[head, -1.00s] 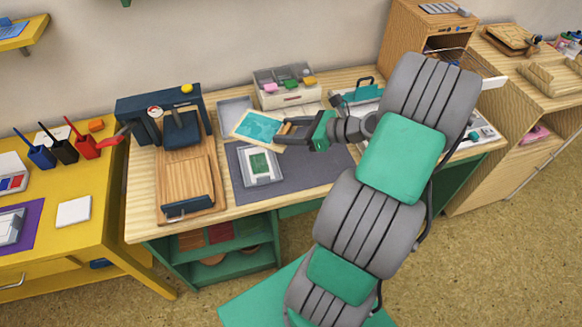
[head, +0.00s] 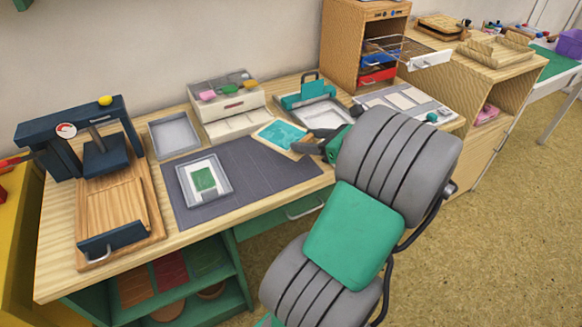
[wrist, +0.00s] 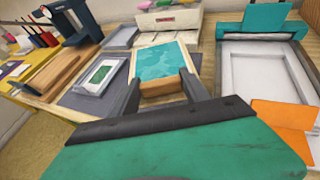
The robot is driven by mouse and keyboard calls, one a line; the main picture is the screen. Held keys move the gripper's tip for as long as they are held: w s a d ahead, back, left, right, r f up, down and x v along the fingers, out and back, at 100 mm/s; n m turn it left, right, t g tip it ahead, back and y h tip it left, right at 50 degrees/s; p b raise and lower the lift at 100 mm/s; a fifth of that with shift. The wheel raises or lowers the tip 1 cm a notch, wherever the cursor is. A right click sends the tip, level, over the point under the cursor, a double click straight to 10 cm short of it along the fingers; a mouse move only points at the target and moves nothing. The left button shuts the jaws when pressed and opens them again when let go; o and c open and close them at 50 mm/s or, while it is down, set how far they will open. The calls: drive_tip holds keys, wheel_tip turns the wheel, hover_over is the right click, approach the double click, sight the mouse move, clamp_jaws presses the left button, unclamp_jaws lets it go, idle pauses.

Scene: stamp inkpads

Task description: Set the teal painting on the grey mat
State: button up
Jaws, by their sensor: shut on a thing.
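The teal painting (head: 281,134), a teal sheet with a pale wooden border, is held by my gripper (head: 314,142), which is shut on its near edge. In the wrist view the painting (wrist: 161,62) sticks out ahead between the fingers (wrist: 162,98). In the head view it appears over the right back part of the grey mat (head: 251,173); whether it touches the mat cannot be told. The mat also shows in the wrist view (wrist: 75,100), left of the painting. A grey tray with a green picture (head: 204,180) lies on the mat's left part.
An empty grey tray (head: 174,135) and a white drawer box with colored pads (head: 228,105) stand behind the mat. A navy press (head: 98,158) is at the left. A teal-clamped tray (head: 313,103) stands at the right. The mat's middle is bare.

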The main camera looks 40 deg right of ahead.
drive_tip(key=b, duration=0.1)
hover_over(296, 165)
wheel_tip(296, 165, down, 5)
drive_tip(key=shift+a+f, duration=0.1)
drive_tip(key=shift+f, duration=0.05)
wheel_tip(296, 165, down, 3)
drive_tip(key=shift+f+b, duration=0.1)
drive_tip(key=shift+b, duration=0.75)
drive_tip(key=o, duration=1.4)
drive_tip(key=p+v, duration=0.3)
drive_tip(key=v, duration=0.9)
